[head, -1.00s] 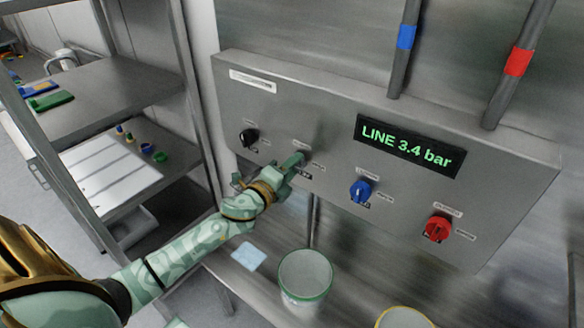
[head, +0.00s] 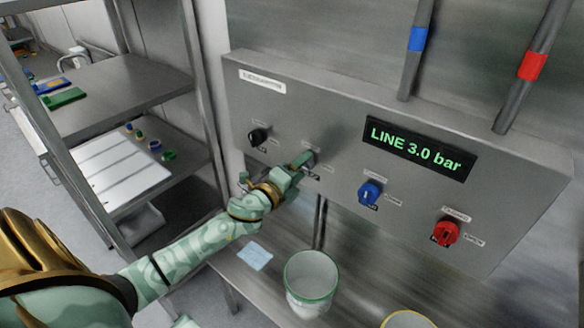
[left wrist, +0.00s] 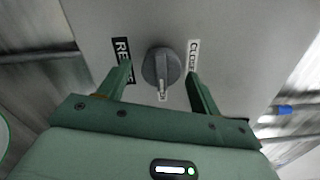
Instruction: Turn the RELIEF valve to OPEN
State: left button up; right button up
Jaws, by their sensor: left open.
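The RELIEF valve is a grey round knob (left wrist: 161,66) on the steel panel (head: 300,105). In the left wrist view a black label (left wrist: 122,60) starting "RE" is left of it and a white label (left wrist: 193,58) reading "CLOSE" is right of it. The knob's ridge runs up and down in that view, with a white mark at its lower end, not toward the CLOSE label. My left gripper (left wrist: 165,85) is open, one finger on each side of the knob with gaps. In the head view my left gripper (head: 298,167) largely hides the knob.
The panel also bears a black knob (head: 258,136), a blue knob (head: 370,193), a red knob (head: 445,232) and a display (head: 418,149) reading "LINE 3.0 bar". Below stand a green-rimmed bucket (head: 310,283) and a yellow-rimmed one (head: 408,320). A shelf rack (head: 125,85) is at left.

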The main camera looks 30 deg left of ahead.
pick_arm(q)
jog(key=s+a+b, duration=0.1)
jog(key=s+b, duration=0.1)
jog(key=s, duration=1.4)
jog(key=shift+a, duration=0.1)
